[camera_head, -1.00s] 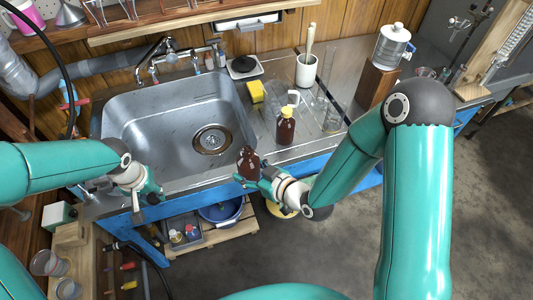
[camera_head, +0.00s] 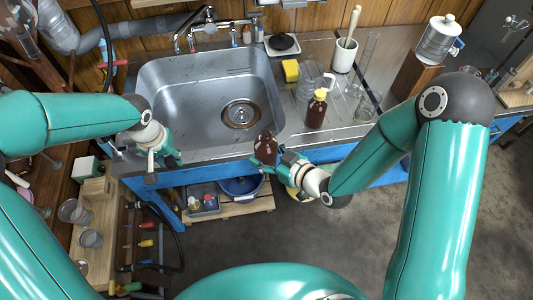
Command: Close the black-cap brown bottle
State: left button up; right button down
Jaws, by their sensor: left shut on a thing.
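A brown bottle (camera_head: 265,147) is at the front edge of the sink counter, held in my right gripper (camera_head: 276,160). It looks roughly upright; its neck is small and dark, and I cannot make out a cap on it. My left gripper (camera_head: 166,155) is over the counter's front left edge, well to the left of the bottle. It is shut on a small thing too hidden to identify. No black cap can be made out. Another brown bottle (camera_head: 316,112) with a yellow cap stands on the counter right of the sink.
The steel sink (camera_head: 190,105) lies behind both grippers. A yellow sponge (camera_head: 290,71), glassware (camera_head: 309,80) and a white mortar with a pestle (camera_head: 345,55) stand to its right. A blue basin (camera_head: 241,187) is below the counter. The floor at the right is clear.

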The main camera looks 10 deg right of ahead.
pick_arm(q)
jog(key=w+d+r+m, duration=0.2)
jog(key=w+d+r, duration=0.1)
jog(key=d+r, duration=0.75)
notch_tip(320, 180, up, 7)
jog(key=m, duration=0.3)
send_over(266, 149)
jog(key=w, duration=0.2)
jog(key=shift+d+f+h, duration=0.1)
jog(key=shift+f+h, duration=0.1)
jog(key=shift+h, duration=0.1)
jog(key=shift+f, duration=2)
jog(key=shift+s+r, duration=0.1)
jog(key=shift+f, duration=0.95)
